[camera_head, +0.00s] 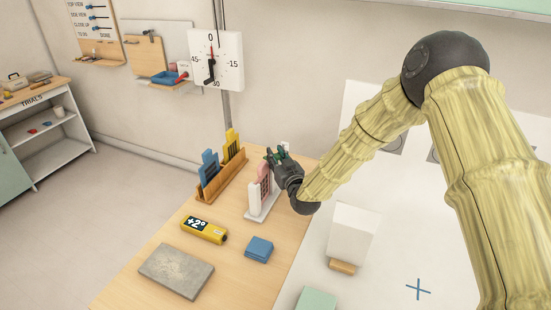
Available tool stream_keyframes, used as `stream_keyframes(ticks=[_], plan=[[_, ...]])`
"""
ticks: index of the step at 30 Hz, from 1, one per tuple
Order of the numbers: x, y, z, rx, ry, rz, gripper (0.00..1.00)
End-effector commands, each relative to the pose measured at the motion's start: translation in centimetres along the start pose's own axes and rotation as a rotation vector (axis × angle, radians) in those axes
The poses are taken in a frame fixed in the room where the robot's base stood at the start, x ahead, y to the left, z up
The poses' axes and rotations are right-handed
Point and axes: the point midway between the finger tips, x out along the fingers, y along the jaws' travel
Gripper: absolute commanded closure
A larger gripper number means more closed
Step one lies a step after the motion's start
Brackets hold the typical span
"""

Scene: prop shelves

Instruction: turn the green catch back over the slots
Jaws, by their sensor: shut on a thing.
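My gripper (274,157) is at the top of a small white rack (262,212) near the middle of the wooden table. It is shut on the green catch (280,152), of which only small green parts show between the dark fingers. The rack is upright and holds a pink piece (264,171) with a dark grid and a white piece in front. The slots are mostly hidden behind my gripper and these pieces, so I cannot tell how the catch lies over them.
A wooden rack (222,178) with blue and yellow pieces stands just left. A yellow "+2°" block (204,230), a blue block (258,249) and a grey slab (176,271) lie in front. A dial (216,62) hangs behind.

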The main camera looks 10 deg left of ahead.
Motion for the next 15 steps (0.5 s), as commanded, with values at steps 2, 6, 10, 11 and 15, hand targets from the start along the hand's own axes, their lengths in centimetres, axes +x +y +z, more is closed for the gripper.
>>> stream_keyframes(ticks=[2, 6, 10, 11, 15], plan=[[0.05, -0.08, -0.16, -0.001, 0.002, 0.005, 1.0], [0.04, -0.08, -0.17, -0.001, 0.002, 0.006, 1.0], [0.02, -0.07, -0.16, -0.001, 0.001, 0.006, 1.0], [0.02, -0.07, -0.16, -0.001, 0.001, 0.006, 0.73], [-0.01, -0.03, -0.11, -0.001, 0.001, 0.006, 0.56]])
